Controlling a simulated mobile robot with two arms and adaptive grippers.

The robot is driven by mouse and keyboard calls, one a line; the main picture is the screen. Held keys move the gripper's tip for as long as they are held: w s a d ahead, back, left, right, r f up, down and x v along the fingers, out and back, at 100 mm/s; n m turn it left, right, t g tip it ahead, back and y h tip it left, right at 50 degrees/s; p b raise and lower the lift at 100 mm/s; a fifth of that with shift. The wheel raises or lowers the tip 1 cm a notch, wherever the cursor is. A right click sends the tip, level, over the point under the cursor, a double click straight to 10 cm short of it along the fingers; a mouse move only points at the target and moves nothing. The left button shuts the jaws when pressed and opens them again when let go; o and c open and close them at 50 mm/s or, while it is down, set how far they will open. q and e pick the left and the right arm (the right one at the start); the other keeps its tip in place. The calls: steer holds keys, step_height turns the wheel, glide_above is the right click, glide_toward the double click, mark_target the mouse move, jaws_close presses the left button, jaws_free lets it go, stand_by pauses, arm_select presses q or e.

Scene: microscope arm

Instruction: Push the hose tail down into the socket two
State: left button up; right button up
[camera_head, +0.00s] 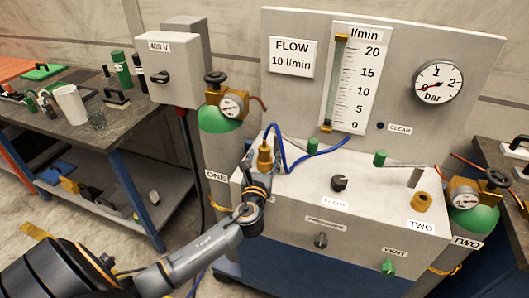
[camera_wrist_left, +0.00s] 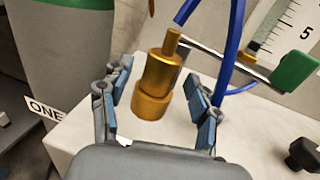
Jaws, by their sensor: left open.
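The brass hose tail (camera_head: 265,154) stands upright at the left end of the white bench top, near the ONE label. In the left wrist view the brass hose tail (camera_wrist_left: 163,72) sits on or in a wider brass collar (camera_wrist_left: 150,104). A blue hose (camera_head: 287,163) runs from its top. My left gripper (camera_head: 259,172) is open, its blue-padded fingers (camera_wrist_left: 155,98) on either side of the brass, with gaps visible on both sides. Socket two, a brass ring (camera_head: 422,202), stands at the right end above the TWO label and looks empty. My right gripper is not in view.
A FLOW knob (camera_head: 339,183) and a lever with a green handle (camera_head: 380,158) stand between the two sockets. Green-topped cylinders with gauges flank the bench at left (camera_head: 220,120) and right (camera_head: 476,220). The tall flow panel (camera_head: 285,22) rises behind.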

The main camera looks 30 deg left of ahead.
arm_select(q)
steer(key=shift+x, duration=1)
steer(key=shift+c, duration=0.3)
jaws_close()
